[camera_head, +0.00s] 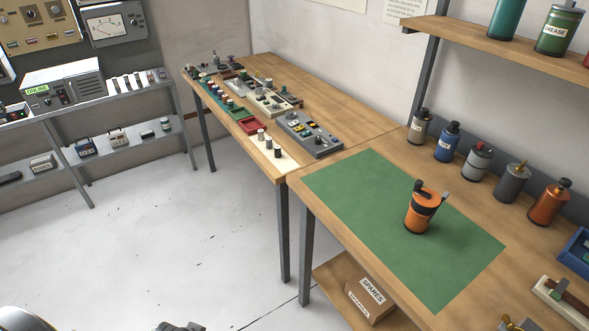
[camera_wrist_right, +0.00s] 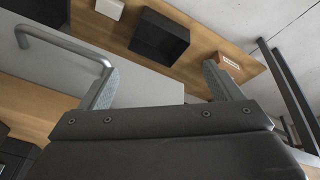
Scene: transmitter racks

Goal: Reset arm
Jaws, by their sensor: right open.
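The task names only my arm. In the right wrist view, my right gripper (camera_wrist_right: 162,88) is open, with its two grey fingers far apart. I see nothing held between them. The left-hand finger is close to the end of a bent grey bar handle (camera_wrist_right: 65,42) in the picture; I cannot tell whether they touch. A flat grey panel (camera_wrist_right: 150,88) lies behind the fingers. In the head view, only small dark parts of my own body show at the bottom edge. My left gripper is not visible.
In the head view, an orange container (camera_head: 421,212) stands on a green mat (camera_head: 345,195) on the near bench. Several bottles line the wall. A farther table (camera_head: 310,95) holds small parts and trays. The pale floor (camera_head: 150,235) is clear. The wrist view shows a black box (camera_wrist_right: 160,38).

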